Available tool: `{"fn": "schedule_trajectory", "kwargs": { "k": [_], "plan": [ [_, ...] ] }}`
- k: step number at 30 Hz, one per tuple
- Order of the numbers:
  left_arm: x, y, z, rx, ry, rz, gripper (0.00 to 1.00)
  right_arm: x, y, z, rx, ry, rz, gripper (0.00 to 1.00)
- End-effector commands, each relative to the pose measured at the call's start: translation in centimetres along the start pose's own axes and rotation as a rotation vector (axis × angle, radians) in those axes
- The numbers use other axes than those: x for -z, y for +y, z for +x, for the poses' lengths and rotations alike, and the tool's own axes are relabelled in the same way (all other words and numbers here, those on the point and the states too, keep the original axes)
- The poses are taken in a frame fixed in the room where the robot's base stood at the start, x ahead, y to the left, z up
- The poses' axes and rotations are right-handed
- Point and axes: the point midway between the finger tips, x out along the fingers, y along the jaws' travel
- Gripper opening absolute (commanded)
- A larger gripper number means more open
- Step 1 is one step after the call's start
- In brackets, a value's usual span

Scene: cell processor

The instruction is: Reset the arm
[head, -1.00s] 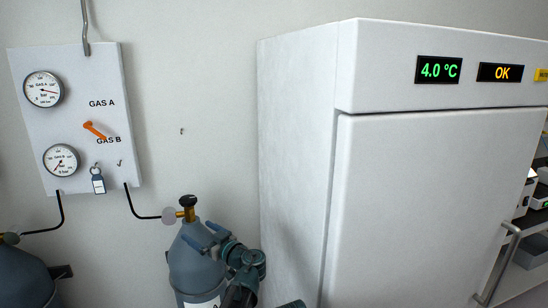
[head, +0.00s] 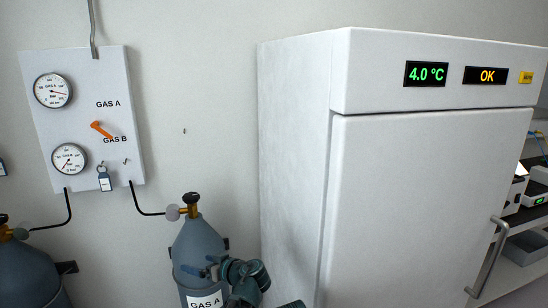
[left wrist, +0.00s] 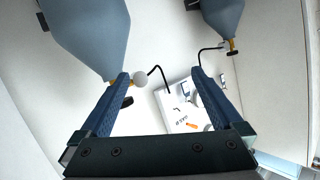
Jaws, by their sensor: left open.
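My left gripper (head: 196,265) is low in the middle of the head view, in front of the right-hand gas cylinder (head: 201,247), which is marked GAS A. In the left wrist view its two blue fingers (left wrist: 160,73) are spread apart with nothing between them. The gas panel (left wrist: 182,112) shows beyond and between the fingers, tilted in that view. My right gripper is not in view.
The gas panel (head: 119,167) has two gauges and an orange lever (head: 102,129) on the wall. Another cylinder (head: 30,275) stands at the lower left. A large white fridge (head: 425,190) reading 4.0 °C fills the right. Shelves (head: 530,215) stand beyond it.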

Motion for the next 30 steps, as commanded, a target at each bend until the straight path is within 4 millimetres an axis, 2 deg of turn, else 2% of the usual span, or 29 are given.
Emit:
{"fn": "schedule_trajectory", "kwargs": {
  "k": [5,8,12,15,18,21,25,30],
  "plan": [
    [-5.1,-1.6,-2.6,-0.046,-0.217,0.175,1.00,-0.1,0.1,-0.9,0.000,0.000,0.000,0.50],
    [-9.2,-2.6,-5.3,-0.122,-0.391,0.327,1.00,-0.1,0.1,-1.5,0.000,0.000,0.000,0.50],
    [-15.2,-4.0,-11.0,-0.324,-0.647,0.590,1.00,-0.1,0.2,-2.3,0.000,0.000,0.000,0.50],
    [-18.2,-4.8,-15.1,-0.491,-0.779,0.748,1.00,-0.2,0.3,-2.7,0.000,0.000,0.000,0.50],
    [-20.1,-5.5,-18.3,-0.636,-0.862,0.864,1.00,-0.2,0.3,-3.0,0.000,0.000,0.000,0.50],
    [-21.2,-5.9,-20.5,-0.739,-0.907,0.935,1.00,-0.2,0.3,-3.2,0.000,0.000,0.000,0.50],
    [-21.7,-6.1,-21.6,-0.801,-0.929,0.973,1.00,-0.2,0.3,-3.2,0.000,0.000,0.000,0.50],
    [-21.7,-6.0,-21.7,-0.807,-0.930,0.978,1.00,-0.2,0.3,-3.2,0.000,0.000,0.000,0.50]
  ]
}}
